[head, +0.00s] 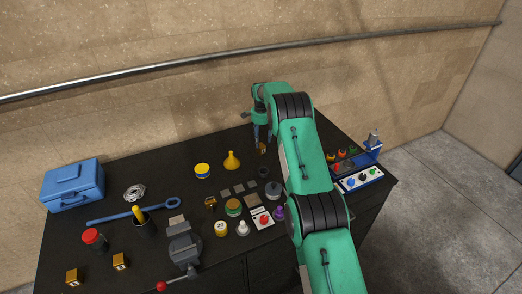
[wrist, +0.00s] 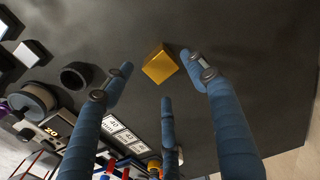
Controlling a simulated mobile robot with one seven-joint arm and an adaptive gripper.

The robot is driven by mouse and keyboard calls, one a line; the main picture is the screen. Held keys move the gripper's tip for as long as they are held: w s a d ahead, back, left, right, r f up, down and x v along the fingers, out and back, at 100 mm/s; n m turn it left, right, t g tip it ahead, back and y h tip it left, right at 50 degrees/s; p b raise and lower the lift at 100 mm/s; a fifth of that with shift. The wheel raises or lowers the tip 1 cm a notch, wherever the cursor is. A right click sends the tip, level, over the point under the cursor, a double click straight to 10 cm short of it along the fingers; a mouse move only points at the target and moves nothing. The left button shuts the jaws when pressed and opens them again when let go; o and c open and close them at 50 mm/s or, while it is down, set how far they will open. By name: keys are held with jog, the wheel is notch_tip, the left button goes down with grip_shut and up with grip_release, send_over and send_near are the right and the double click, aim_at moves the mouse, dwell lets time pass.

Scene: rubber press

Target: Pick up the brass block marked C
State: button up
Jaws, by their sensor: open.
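A brass block (wrist: 160,63) lies on the black bench top in the wrist view, just beyond and between the fingertips of my gripper (wrist: 158,78). The blue fingers are spread and hold nothing; I cannot tell that any touches the block. In the head view my gripper (head: 263,133) points down at the back of the bench, and the block (head: 262,149) shows small just below the fingertips. No letter is readable on it. Two other brass blocks stand at the front left, one nearer the edge (head: 73,277) and one beside it (head: 121,262); their marks are too small to read.
A dark ring-shaped cup (head: 264,172) and a yellow funnel (head: 232,160) stand near my gripper. A control panel (head: 360,180) is at the right. A blue toolbox (head: 72,186) and a vise (head: 184,250) are farther left. The back wall is close behind my gripper.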

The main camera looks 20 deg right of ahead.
aim_at(261, 145)
jog(key=shift+f, duration=0.15)
jog(key=shift+f, duration=2.55)
jog(key=shift+w, duration=0.1)
grip_shut()
